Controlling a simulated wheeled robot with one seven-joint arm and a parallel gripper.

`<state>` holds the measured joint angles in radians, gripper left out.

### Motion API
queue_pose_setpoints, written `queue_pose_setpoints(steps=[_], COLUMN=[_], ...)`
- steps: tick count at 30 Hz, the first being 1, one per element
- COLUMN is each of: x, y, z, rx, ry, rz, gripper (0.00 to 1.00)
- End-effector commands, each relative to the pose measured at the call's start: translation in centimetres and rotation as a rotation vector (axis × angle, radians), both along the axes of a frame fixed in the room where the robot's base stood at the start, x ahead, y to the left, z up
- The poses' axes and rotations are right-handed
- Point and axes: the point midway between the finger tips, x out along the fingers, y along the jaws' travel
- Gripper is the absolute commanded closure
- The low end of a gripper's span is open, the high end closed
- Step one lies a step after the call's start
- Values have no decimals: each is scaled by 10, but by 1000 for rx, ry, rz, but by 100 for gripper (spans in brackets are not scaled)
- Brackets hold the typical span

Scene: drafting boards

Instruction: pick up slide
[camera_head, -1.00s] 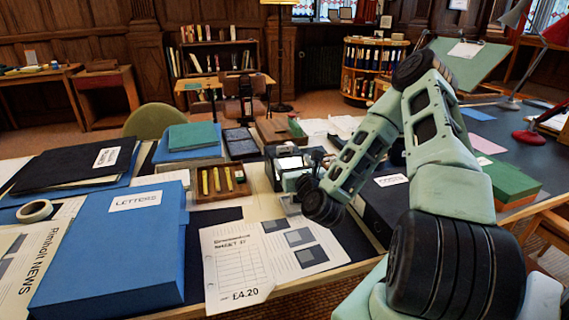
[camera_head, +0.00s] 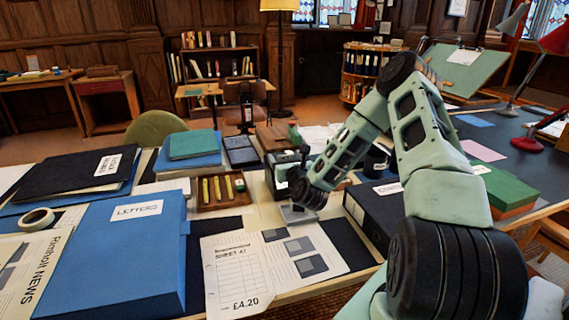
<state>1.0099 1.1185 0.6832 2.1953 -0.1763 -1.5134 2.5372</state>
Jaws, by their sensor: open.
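My gripper (camera_head: 299,204) is at the end of my arm, low over the middle of the desk. My own wrist largely hides its fingers. A small grey flat piece (camera_head: 298,215) shows just below the wrist; I cannot tell for certain whether it is the slide, or whether the fingers touch it. A printed sheet (camera_head: 238,272) with several dark grey squares lies just in front of it. A black box-like device (camera_head: 281,178) with a pale panel stands behind the wrist, partly hidden by it.
A wooden tray (camera_head: 222,207) with several yellow sticks lies left of my gripper. A blue LETTERS box (camera_head: 120,250) fills the left front. A black box file (camera_head: 362,213) stands close on the right. A green box (camera_head: 508,186) is farther right.

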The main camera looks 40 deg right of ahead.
Motion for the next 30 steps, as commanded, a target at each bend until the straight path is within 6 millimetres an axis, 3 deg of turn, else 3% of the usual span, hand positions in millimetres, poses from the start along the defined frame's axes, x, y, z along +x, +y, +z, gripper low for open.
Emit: queue_pose_setpoints(steps=[1, 6, 19, 30], x=[0, 0, 0, 0], y=[0, 0, 0, 0], z=[0, 0, 6, 74], rx=[0, 0, -1, -4], ry=[0, 0, -2, -3], rz=[0, 0, 0, 0], gripper=[25, 73, 77, 77])
